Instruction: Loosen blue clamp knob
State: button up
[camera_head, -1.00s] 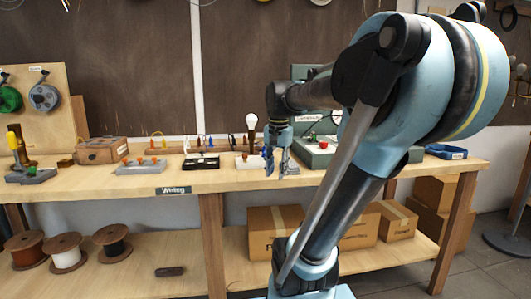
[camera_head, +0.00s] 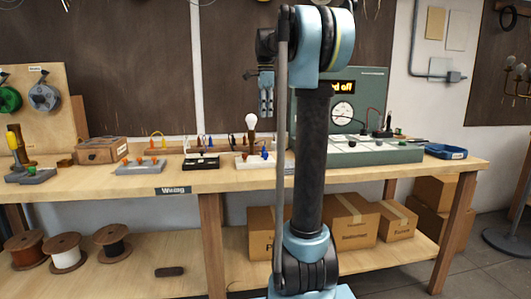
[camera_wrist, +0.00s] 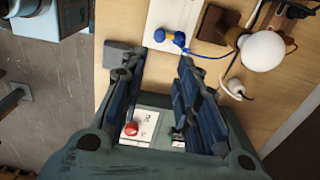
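In the head view the blue knob (camera_head: 265,154) is small, on the white board to the right of the bulb's stem. A white bulb (camera_head: 251,121) stands upright there; it also shows in the wrist view (camera_wrist: 263,51). My gripper (camera_head: 266,110) is raised above the bench, pointing down, higher than the bulb and apart from the knob. Its fingers (camera_wrist: 156,62) are spread with nothing held between them.
The grey-green test box (camera_head: 375,153), with a lit display, stands right of my arm. Its red button (camera_wrist: 131,129) shows between my fingers. Bare wood (camera_head: 90,184) runs along the bench front.

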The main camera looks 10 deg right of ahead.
aim_at(265, 155)
notch_tip(265, 155, down, 17)
jog(key=shift+f, duration=0.15)
dwell(0.5)
jog(key=shift+c, duration=0.4)
grip_shut()
